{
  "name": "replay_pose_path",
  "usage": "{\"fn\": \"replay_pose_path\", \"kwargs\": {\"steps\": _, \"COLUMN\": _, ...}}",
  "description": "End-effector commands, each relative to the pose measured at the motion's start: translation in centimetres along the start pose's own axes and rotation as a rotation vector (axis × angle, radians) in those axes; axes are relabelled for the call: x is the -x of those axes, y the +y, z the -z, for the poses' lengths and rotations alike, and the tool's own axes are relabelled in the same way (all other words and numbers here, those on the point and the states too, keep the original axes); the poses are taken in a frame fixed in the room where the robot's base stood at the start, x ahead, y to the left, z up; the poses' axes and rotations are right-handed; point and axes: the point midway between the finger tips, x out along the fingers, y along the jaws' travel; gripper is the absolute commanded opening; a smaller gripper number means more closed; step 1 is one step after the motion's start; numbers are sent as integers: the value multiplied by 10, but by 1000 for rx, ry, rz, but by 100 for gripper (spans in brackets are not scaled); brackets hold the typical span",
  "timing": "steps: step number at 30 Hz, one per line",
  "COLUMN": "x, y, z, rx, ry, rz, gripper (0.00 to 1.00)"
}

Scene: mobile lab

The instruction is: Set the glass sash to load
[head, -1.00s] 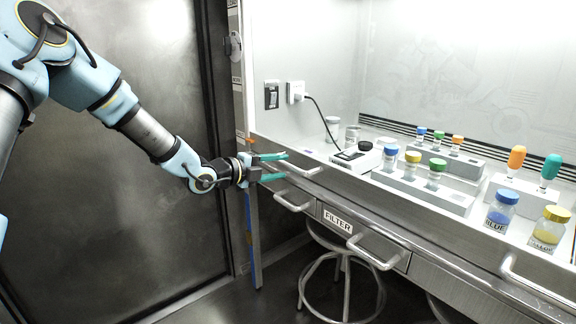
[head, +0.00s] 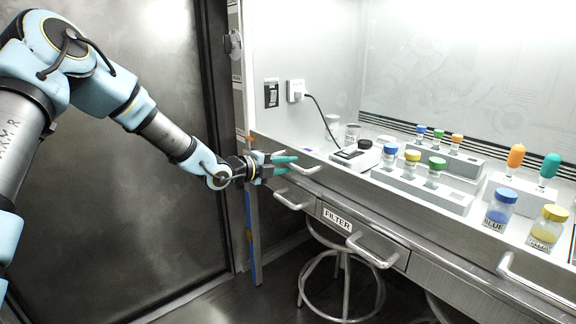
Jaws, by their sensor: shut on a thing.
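The glass sash shows mainly as its metal lower rail (head: 345,193), which runs along the front of the lit cabinet. Its clear pane is hard to make out. A pale bar handle (head: 306,170) sits on the rail's left part, and a second bar handle (head: 535,287) sits far right. My gripper (head: 285,164), with teal fingers, comes in from the left and is shut on the left handle. The fingers hide part of that handle. The side post (head: 251,205) left of the sash carries orange and blue marks; any load label is not readable.
Behind the rail stand vial racks (head: 420,190), a blue-capped jar (head: 500,210), a yellow-capped jar (head: 548,228) and a small device (head: 356,155). Drawer handles (head: 375,250) stick out below, above a stool (head: 340,285). A dark metal door (head: 120,210) is at left.

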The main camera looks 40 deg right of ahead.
Motion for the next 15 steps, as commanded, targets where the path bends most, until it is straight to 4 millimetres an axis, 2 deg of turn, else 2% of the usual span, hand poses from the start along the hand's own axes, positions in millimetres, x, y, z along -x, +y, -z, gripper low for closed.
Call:
{"fn": "replay_pose_path", "kwargs": {"steps": 1, "x": 0, "y": 0, "z": 0, "rx": 0, "ry": 0, "rz": -1, "gripper": 6}}
{"fn": "replay_pose_path", "kwargs": {"steps": 3, "x": 0, "y": 0, "z": 0, "rx": 0, "ry": 0, "rz": -1, "gripper": 0}}
{"fn": "replay_pose_path", "kwargs": {"steps": 15, "x": 0, "y": 1, "z": 0, "rx": 0, "ry": 0, "rz": -1, "gripper": 0}}
